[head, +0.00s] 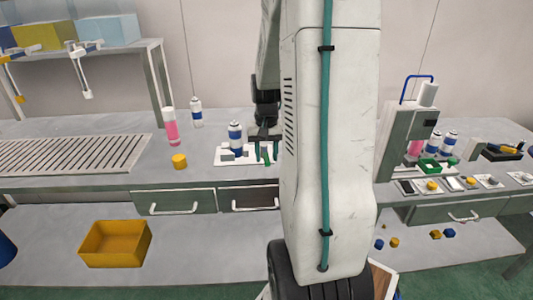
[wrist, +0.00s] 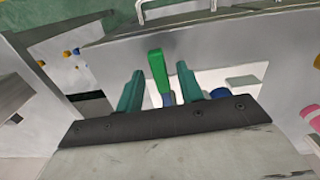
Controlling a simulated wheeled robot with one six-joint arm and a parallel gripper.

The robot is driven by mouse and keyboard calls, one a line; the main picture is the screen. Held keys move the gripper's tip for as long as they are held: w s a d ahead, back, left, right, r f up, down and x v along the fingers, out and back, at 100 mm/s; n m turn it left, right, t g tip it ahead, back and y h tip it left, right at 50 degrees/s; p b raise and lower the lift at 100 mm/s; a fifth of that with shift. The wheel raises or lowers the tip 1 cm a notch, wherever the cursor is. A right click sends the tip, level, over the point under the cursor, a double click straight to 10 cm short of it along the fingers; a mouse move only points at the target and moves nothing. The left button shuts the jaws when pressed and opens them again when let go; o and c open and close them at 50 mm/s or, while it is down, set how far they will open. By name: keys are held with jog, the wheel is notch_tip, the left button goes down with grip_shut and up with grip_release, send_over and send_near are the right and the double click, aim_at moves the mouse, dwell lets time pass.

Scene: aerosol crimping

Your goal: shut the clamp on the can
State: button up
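The can (head: 236,139), white with a blue band, stands upright on a white plate (head: 224,160) on the bench in the head view. My gripper (head: 266,157) points down just right of the can. In the wrist view my gripper (wrist: 160,70) has its two teal fingers apart, with the clamp's green handle (wrist: 157,72) between them. Gaps show on both sides of the handle. A blue part (wrist: 220,92), probably of the can, shows beside the right finger. The clamp's jaws are hidden, so I cannot tell how they sit on the can.
A pink bottle (head: 170,127), a second blue-banded can (head: 196,112) and a yellow cup (head: 179,161) stand left of the plate. A slotted grate (head: 70,155) lies farther left. A grey machine (head: 408,130) stands right of my arm. Drawers with handles (head: 173,209) line the bench front.

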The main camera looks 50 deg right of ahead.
aim_at(265, 157)
grip_shut()
jog(key=shift+w+a, duration=0.1)
jog(key=shift+m, duration=0.3)
grip_release()
jog(key=shift+w, duration=0.1)
jog(key=shift+r, duration=3.95)
